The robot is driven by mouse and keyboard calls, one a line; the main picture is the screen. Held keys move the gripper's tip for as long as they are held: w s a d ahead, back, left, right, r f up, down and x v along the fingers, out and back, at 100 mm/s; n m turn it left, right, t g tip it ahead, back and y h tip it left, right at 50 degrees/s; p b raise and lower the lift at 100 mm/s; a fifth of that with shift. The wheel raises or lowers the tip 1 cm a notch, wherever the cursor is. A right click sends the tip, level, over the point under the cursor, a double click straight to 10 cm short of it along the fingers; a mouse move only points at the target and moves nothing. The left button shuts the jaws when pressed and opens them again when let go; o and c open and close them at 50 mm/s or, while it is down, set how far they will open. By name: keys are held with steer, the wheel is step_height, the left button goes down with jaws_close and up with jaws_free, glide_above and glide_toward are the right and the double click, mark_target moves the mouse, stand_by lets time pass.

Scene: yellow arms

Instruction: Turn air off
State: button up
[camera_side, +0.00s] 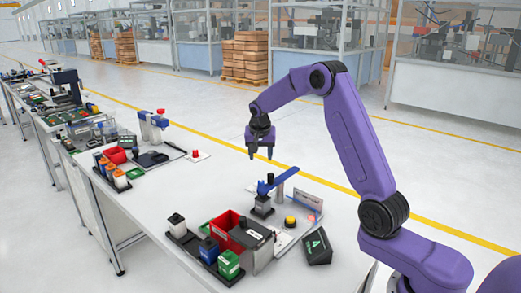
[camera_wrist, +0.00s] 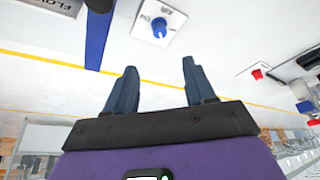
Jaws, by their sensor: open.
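A round blue knob (camera_wrist: 159,28) sits on a small white plate (camera_wrist: 146,13) at the top middle of the wrist view. In that view it lies beyond my fingertips, roughly in line with the gap between them. In the side view, the knob cannot be made out clearly beside the lever press. My gripper (camera_side: 260,155) hangs above the table, fingers pointing down, open and empty; both fingers also show in the wrist view (camera_wrist: 159,70). Nothing touches the fingers. The knob's setting cannot be read.
A blue lever (camera_side: 275,181) on a press stands below my gripper, with a sign (camera_side: 308,200) and yellow button (camera_side: 290,221) to its right. A red bin (camera_side: 222,225) and black device (camera_side: 318,246) are in front. A red button (camera_side: 195,153) is further left.

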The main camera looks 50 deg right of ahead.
steer(key=shift+v, duration=1.1)
steer(key=s+a+r+n+y, duration=0.1)
steer(key=s+a+n, duration=0.5)
steer(key=a, duration=0.4)
steer(key=s+a+r+n+y, duration=0.1)
steer(key=s+a+n+y, duration=0.1)
steer(key=s+a+n, duration=0.55)
steer(key=s+a+f+n+g, duration=0.1)
steer(key=s+n, duration=0.3)
steer(key=s, duration=1)
steer(key=s+a+n+g, duration=0.1)
steer(key=s+a+n, duration=0.2)
steer(key=s, duration=1.1)
steer(key=shift+s+f+n+g+y, duration=0.3)
steer(key=shift+f+n+y, duration=0.1)
steer(key=shift+n, duration=0.85)
steer(key=shift+w, duration=0.1)
